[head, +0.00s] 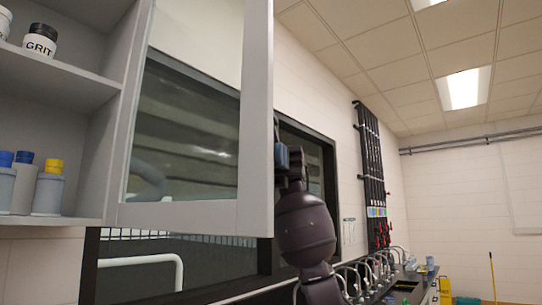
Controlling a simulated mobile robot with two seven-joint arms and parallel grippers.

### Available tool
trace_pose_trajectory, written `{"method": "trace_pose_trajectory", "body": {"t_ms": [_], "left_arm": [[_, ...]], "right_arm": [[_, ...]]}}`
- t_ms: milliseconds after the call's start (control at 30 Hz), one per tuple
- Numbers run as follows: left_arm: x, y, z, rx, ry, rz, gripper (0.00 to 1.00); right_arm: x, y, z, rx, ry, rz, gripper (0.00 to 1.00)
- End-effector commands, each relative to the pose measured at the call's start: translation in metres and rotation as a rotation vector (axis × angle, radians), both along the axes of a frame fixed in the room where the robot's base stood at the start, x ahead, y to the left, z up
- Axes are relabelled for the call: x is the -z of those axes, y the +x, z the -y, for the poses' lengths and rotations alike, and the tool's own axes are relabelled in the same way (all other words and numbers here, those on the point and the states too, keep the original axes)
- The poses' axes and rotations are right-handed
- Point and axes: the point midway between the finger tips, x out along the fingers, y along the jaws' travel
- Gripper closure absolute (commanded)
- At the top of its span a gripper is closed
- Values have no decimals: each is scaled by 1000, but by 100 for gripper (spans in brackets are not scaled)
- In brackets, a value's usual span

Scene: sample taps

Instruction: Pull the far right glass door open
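The glass door (258,110) has a pale grey frame and stands swung out from the right side of a wall cabinet. The shelves to its left are exposed, and the window shows through its pane. My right gripper (281,158) is at the outer edge of the door frame, about halfway up, with my dark wrist below it. Its fingers are small and partly hidden by the frame, so I cannot tell whether they grip the door or only touch it. My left gripper is not in view.
Behind is a dark-framed window (185,265). A row of curved taps (372,268) stands on a bench at lower right. Open room lies farther right.

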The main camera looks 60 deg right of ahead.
Motion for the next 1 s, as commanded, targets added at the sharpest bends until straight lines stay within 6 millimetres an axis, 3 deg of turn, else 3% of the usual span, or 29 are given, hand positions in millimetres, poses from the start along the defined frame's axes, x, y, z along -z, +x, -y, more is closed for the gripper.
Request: {"method": "trace_pose_trajectory", "body": {"t_ms": [367, 1000], "left_arm": [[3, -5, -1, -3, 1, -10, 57], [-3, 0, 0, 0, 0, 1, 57]], "right_arm": [[0, 2, 5, 0, 1, 0, 79], [-1, 31, 87, 1, 1, 1, 79]]}}
